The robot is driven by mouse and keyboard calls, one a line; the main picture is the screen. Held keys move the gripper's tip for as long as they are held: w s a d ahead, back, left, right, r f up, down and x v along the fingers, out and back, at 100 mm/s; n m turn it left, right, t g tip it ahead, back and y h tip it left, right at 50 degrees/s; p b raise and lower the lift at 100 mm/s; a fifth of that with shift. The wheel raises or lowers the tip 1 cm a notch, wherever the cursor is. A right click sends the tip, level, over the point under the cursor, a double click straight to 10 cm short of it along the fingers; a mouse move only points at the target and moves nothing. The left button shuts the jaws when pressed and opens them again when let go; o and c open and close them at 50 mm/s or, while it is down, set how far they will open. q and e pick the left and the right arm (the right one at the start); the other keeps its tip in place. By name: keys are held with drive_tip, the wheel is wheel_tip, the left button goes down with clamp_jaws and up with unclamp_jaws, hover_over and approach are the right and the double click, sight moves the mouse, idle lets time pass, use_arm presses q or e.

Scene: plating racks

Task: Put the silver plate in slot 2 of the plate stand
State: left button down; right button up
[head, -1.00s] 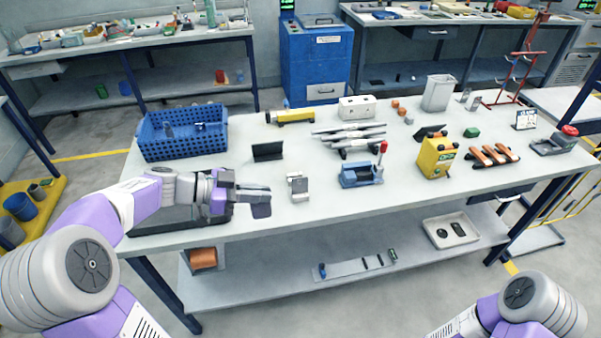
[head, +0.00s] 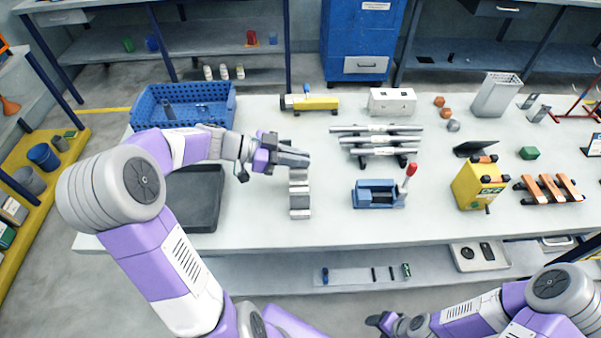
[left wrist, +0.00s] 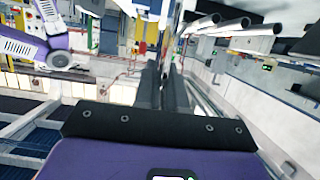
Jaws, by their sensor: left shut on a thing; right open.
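My left gripper (head: 296,158) is over the far end of a small silver, ridged stand (head: 300,200) on the table, which looks like the plate stand. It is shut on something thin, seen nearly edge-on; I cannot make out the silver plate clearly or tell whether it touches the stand. In the left wrist view the two dark fingers (left wrist: 164,88) are close together and pointing away. The slots are too small to tell apart. My right gripper (head: 378,321) is low at the bottom edge, open and empty, in front of the table.
A dark tray (head: 195,200) lies left of the stand, with a blue crate (head: 147,112) behind it. A rack of silver bars (head: 377,129) and a blue fixture with a red-knobbed lever (head: 376,194) stand to the right. The table front is clear.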

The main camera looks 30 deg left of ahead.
sight(298, 171)
use_arm(q)
wheel_tip(298, 171, down, 5)
drive_tip(key=shift+w+f+b, duration=0.1)
drive_tip(key=shift+b, duration=0.35)
drive_tip(key=c, duration=1.2)
unclamp_jaws()
drive_tip(key=p+v, duration=0.1)
drive_tip(key=v, duration=1.1)
drive_tip(key=shift+p, duration=0.3)
